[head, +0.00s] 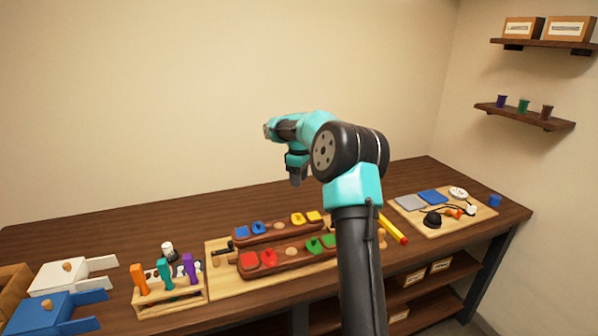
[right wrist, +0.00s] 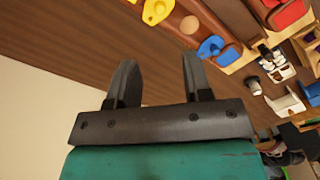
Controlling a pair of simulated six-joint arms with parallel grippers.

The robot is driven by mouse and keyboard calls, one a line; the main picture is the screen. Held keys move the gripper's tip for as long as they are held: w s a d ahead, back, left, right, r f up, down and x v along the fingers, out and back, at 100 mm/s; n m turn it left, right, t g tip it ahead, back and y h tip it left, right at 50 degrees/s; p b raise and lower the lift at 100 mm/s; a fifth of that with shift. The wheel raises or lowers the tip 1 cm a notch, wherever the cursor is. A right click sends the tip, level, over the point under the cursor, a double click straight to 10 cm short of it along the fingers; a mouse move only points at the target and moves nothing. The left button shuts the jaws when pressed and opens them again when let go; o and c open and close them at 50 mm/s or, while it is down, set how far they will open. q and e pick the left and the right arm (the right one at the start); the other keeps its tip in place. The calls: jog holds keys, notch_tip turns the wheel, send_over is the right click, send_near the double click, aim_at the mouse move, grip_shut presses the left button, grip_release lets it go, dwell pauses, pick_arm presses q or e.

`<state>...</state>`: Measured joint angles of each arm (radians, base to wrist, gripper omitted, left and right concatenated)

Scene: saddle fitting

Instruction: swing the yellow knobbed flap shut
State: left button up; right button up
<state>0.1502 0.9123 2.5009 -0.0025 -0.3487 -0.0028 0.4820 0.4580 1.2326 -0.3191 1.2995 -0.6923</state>
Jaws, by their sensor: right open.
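Two yellow pieces lie side by side on the rear wooden rail (head: 277,236): a left yellow piece with a raised knob-like part (head: 298,219) and a right yellow piece (head: 314,217). In the right wrist view a yellow piece with a rounded raised part (right wrist: 157,12) shows at the top edge, cut off. I cannot tell how far open the yellow flap stands. My right gripper (head: 295,181) hangs above the back of the table, fingers down, clear of the rail. In the right wrist view it (right wrist: 155,80) is open with nothing between its fingers. My left gripper is not in view.
Blue pieces (head: 258,228) share the rear rail; a front rail holds red pieces (head: 269,258) and green pieces (head: 328,241). A tool rack (head: 170,300) stands left, a board with cables (head: 480,219) right. My right arm hides part of the table. Bare tabletop lies behind the rails.

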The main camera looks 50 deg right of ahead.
notch_tip(320, 180, up, 3)
jog(key=shift+f, duration=0.15)
dwell(0.4)
